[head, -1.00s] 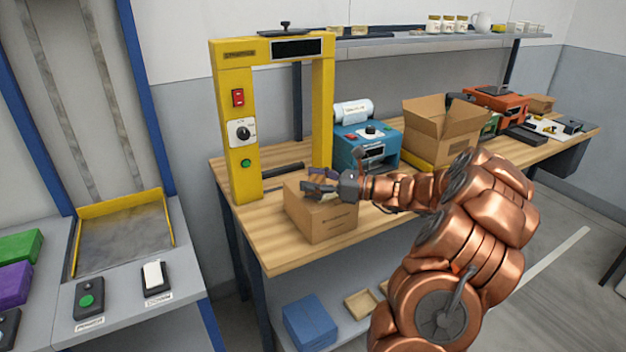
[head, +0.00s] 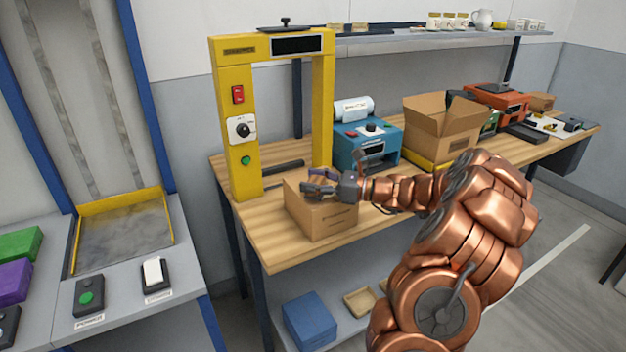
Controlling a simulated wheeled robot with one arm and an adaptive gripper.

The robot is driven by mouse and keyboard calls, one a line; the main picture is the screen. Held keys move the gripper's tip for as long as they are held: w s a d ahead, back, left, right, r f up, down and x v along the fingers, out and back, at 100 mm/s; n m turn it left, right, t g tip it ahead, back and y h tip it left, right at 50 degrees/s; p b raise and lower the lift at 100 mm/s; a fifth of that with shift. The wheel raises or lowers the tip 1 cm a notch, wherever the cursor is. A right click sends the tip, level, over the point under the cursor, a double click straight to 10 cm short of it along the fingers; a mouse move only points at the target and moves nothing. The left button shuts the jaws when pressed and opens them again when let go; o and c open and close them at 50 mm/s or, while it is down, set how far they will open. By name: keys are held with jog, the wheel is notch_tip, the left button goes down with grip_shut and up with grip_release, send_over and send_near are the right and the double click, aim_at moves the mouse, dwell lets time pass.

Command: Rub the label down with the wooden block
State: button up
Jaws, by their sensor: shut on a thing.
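A closed brown cardboard box (head: 322,215) sits on the wooden workbench near its front left corner, just right of the yellow frame's left post. My gripper (head: 314,183) reaches in from the right and is low over the box's top, its fingers pointing left. It is shut on the wooden block, which is mostly hidden by the dark fingers. The label cannot be made out on the box top under the gripper. Whether the block touches the box top cannot be told from this angle.
A yellow frame (head: 245,130) with switches stands behind and left of the box. A blue label machine (head: 369,146) and an open carton (head: 440,130) stand behind. Bare bench (head: 275,252) lies in front of the box. A grey counter (head: 130,310) is at the left.

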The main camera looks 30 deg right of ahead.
aim_at(325, 178)
jog(key=shift+f, duration=0.2)
jog(key=shift+d, duration=0.1)
jog(key=shift+d+r+p, duration=0.2)
jog(key=shift+d+p, duration=0.5)
jog(key=shift+d, duration=0.05)
jog(key=shift+s+d+f+p, duration=0.15)
jog(key=shift+d+p, duration=0.75)
jog(key=shift+d, duration=0.45)
jog(key=shift+s+d+f+p, duration=0.15)
jog(key=shift+d+p, duration=0.75)
jog(key=shift+d, duration=0.45)
jog(key=shift+r, duration=0.15)
jog(key=shift+w+a, duration=0.15)
jog(key=shift+a, duration=1.65)
jog(key=shift+w+a+b, duration=0.1)
jog(key=shift+a+b, duration=0.2)
jog(key=shift+a, duration=1.45)
